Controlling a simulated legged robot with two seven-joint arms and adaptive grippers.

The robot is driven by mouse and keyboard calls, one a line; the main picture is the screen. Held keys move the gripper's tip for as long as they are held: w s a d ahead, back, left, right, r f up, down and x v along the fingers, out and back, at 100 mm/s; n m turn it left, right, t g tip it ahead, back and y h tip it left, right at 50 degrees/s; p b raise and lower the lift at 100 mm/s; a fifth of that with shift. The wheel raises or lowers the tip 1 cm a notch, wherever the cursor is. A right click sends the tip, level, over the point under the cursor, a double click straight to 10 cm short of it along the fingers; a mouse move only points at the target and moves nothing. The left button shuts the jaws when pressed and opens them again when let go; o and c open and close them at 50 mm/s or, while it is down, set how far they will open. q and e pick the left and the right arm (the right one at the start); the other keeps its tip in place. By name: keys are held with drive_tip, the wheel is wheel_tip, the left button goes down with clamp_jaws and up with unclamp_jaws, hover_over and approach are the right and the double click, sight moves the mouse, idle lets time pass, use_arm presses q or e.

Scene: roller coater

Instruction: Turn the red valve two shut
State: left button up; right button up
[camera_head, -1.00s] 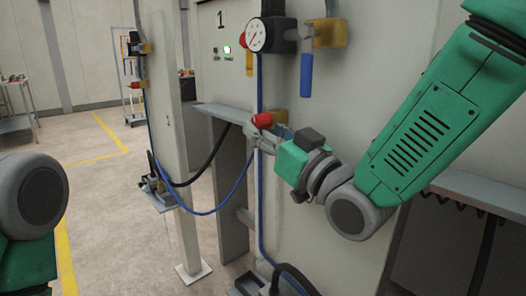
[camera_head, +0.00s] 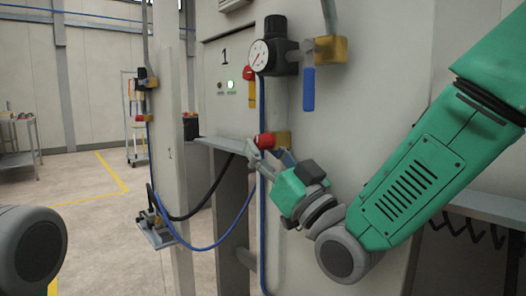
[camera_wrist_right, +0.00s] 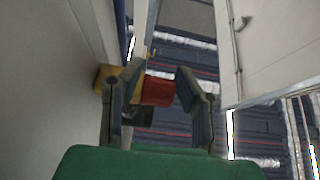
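A red valve knob (camera_head: 265,141) sits on a brass fitting (camera_head: 283,139) on the panel, below the gauge. My right gripper (camera_head: 267,154) reaches up to it from the lower right. In the right wrist view the red knob (camera_wrist_right: 157,90) lies between the two grey fingers of my right gripper (camera_wrist_right: 160,72), with the brass fitting (camera_wrist_right: 104,78) behind the left finger. The fingers are spread, one on each side of the knob; I cannot tell whether either touches it. My left gripper is out of view.
A pressure gauge (camera_head: 260,55) and a blue lever (camera_head: 308,89) are on the panel above my right gripper. A blue hose (camera_head: 262,220) runs down beside the knob. A grey ledge (camera_head: 222,145) juts out to its left. Open floor (camera_head: 90,210) lies at left.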

drive_tip(key=o, duration=0.3)
drive_tip(key=shift+w, duration=0.2)
drive_tip(key=shift+s, duration=0.1)
drive_tip(key=shift+s, duration=0.1)
drive_tip(key=v, duration=1.1)
drive_tip(key=shift+s+d+f, duration=0.2)
drive_tip(key=shift+d+f, duration=0.05)
drive_tip(key=shift+f, duration=0.05)
